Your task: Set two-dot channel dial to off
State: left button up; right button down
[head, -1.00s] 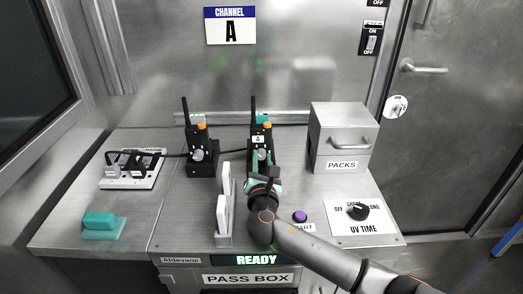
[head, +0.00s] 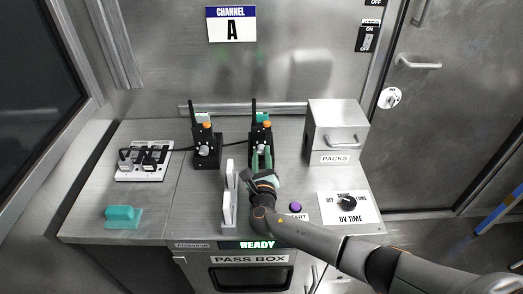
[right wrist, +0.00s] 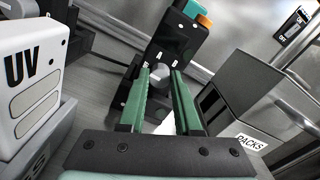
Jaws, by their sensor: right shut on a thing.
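Two black radios stand upright in black holders on the steel counter, a left one (head: 205,145) and a right one (head: 254,132). Each has an antenna and an orange knob. The left radio shows a round grey dial on its front. My right gripper (head: 262,152) reaches to the front of the right radio. I cannot make out the dot marks or the dial's setting. My left gripper is not in view.
A PACKS box (head: 338,128) stands right of the right radio. White upright panels (head: 229,200) stand close left of my right gripper. A purple button (head: 295,207) and a UV TIME knob (head: 347,203) are at front right. A power strip (head: 144,162) and teal block (head: 123,217) lie left.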

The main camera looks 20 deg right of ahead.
jog(key=shift+n, duration=0.3)
jog(key=c, duration=0.6)
grip_release()
jog(key=p+v, duration=0.1)
jog(key=v, duration=1.1)
jog(key=shift+s, duration=0.25)
